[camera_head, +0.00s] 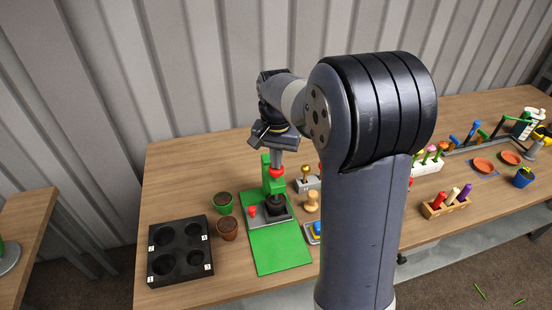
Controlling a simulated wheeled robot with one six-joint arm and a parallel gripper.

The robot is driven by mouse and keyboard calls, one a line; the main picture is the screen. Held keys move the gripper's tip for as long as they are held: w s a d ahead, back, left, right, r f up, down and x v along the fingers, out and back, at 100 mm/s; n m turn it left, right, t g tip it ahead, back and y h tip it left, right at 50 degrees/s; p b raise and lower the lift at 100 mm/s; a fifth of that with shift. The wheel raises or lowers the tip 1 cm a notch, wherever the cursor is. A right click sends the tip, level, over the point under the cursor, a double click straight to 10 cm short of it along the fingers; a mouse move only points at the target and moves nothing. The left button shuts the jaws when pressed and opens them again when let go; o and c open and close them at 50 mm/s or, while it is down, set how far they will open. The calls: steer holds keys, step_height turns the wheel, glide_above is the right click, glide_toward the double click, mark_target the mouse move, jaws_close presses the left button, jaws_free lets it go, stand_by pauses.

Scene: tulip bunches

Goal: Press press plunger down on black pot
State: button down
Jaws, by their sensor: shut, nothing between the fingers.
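The press is a green upright frame (272,183) on a grey base at the back of a green mat (278,250). Its plunger (277,171) has a red top and sits high on the frame. The black pot (275,205) stands on the base below the plunger. My gripper (278,157) is shut and points down just above the red top. Whether its fingertips touch the red top is unclear. My arm comes in from the right and hides part of the table behind it.
A black tray with several round holes (180,281) lies at the left. A green pot (222,200) and a brown pot (228,228) stand left of the mat. A wooden peg (312,200) stands close right of the press. Several tools and holders fill the right side.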

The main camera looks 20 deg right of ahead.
step_height(320, 180, up, 7)
steer(key=p, duration=0.5)
steer(key=shift+r+p, duration=0.15)
steer(key=shift+p, duration=0.25)
